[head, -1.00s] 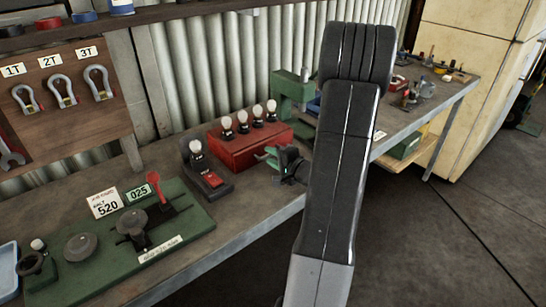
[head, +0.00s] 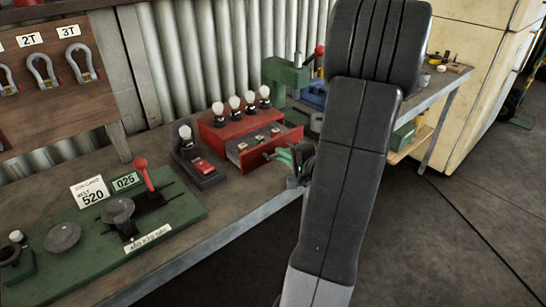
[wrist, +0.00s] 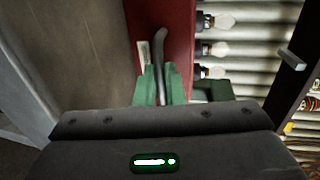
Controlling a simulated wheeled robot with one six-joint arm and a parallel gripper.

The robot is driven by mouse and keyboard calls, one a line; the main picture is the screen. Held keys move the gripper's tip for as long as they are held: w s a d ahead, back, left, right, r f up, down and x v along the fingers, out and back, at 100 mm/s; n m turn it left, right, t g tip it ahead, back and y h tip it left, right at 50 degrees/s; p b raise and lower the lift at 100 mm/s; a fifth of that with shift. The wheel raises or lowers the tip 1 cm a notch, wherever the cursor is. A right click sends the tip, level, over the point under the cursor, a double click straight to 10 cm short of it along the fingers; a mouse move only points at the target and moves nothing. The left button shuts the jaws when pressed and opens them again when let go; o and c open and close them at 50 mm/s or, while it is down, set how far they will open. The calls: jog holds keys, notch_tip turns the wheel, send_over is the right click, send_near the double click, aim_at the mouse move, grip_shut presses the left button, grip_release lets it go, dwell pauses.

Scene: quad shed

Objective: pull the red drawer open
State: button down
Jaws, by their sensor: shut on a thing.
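The red drawer (head: 256,159) stands partly out of the red box (head: 225,132) on the bench in the head view, with small items showing inside. My gripper (head: 273,156) is at the drawer's front, its green fingers toward the handle. In the wrist view, my gripper (wrist: 161,88) is shut on the grey bar handle (wrist: 160,46), with a finger on each side. The red drawer front (wrist: 179,45) lies behind the handle. My arm hides part of the bench to the right in the head view.
Several white bulbs (head: 235,103) stand on the box. A switch unit with a bulb (head: 197,166) stands close to its left, and a green machine (head: 287,75) behind. A green board (head: 85,240) lies on the bench (head: 225,212). Open floor lies in front.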

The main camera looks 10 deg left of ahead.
jog(key=v, duration=0.1)
jog(key=b+v, duration=0.1)
jog(key=v, duration=0.1)
jog(key=shift+s+d+f, duration=0.1)
jog(key=shift+d+f, duration=0.05)
jog(key=shift+f, duration=0.15)
jog(key=c, duration=1.5)
grip_release()
jog(key=shift+c, duration=0.2)
jog(key=v, duration=1.3)
jog(key=shift+s+d+b, duration=0.2)
jog(key=shift+d+b, duration=0.1)
jog(key=shift+b, duration=0.15)
jog(key=p+x, duration=0.1)
jog(key=x, duration=1.3)
jog(key=shift+r, duration=0.15)
